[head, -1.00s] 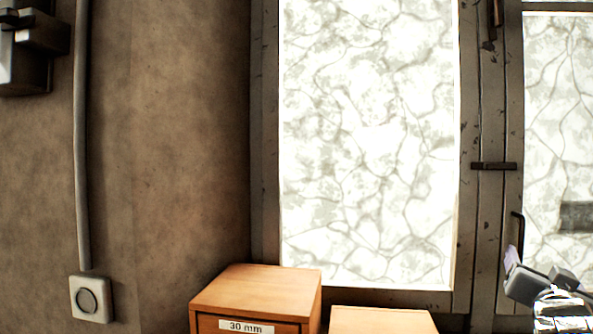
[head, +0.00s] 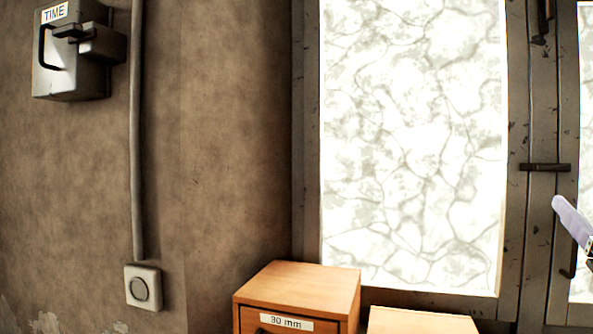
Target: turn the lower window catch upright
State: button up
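The lower window catch (head: 545,167) is a dark bar lying horizontal across the meeting frames between the two windows, at the right of the head view. My gripper (head: 573,222) shows only in part at the right edge, as one pale finger pointing up and left. The finger is below and a little right of the catch, with a visible gap between them. The rest of my gripper is outside the picture, so its opening does not show. A dark upper catch (head: 542,20) stands roughly upright above, cut by the top edge.
A dark curved window handle (head: 569,262) hangs beside my finger. Wooden drawer boxes, one labelled 30 mm (head: 297,285), stand below the bright window (head: 412,140). A TIME box (head: 68,75), a pipe and a round switch (head: 142,288) are on the left wall.

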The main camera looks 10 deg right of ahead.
aim_at(555, 169)
jog(key=x, duration=1.3)
jog(key=shift+w+d+r, duration=0.1)
jog(key=shift+w+d, duration=0.2)
jog(key=shift+c, duration=0.4)
